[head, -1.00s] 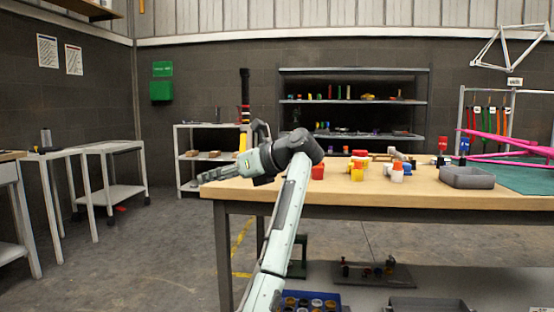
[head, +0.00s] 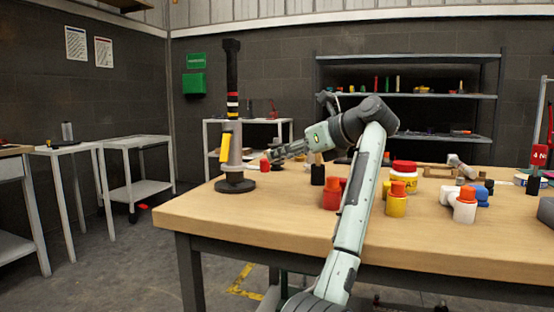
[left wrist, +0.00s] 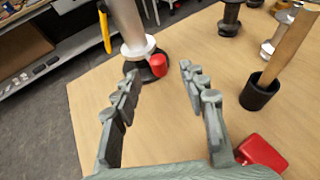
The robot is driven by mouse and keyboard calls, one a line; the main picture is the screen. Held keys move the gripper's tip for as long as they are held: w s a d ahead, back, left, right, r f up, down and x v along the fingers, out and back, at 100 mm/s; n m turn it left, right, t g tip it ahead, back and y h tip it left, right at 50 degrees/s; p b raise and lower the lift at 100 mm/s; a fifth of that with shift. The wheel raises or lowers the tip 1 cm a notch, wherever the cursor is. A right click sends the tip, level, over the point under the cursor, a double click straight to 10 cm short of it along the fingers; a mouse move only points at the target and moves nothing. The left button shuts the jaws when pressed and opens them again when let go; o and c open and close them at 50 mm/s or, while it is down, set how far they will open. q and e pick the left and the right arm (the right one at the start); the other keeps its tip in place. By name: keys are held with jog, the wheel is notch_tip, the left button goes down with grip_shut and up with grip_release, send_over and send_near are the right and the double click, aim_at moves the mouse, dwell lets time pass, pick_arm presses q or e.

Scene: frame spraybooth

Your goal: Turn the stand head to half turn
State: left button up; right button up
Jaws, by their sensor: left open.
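The stand (head: 235,150) is upright on the near-left end of the workbench. It has a round black base, a grey lower column, a yellow lever (head: 225,147) and a black upper post with red and white bands (head: 232,100). A red knob (head: 265,165) shows to its right; in the left wrist view the red knob (left wrist: 158,66) is beside the stand's pale collar (left wrist: 138,47). My left gripper (head: 273,154) is open and empty, right of the stand, pointing at it. In the left wrist view, the knob shows between the fingertips (left wrist: 159,72), apparently beyond them. The upper post is outside that view.
A black cup with a wooden handle (left wrist: 262,90) stands right of the fingers. Red and yellow bottles (head: 396,199) and other small items crowd the workbench (head: 270,220) near my left arm. The bench's front left is clear. A shelf rack (head: 410,95) stands behind.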

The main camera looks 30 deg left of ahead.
aim_at(265, 160)
pick_arm(q)
jog(key=x, duration=0.6)
jog(key=shift+s+a, duration=0.2)
jog(key=shift+w+a+f, duration=0.2)
jog(key=shift+a, duration=0.35)
grip_shut()
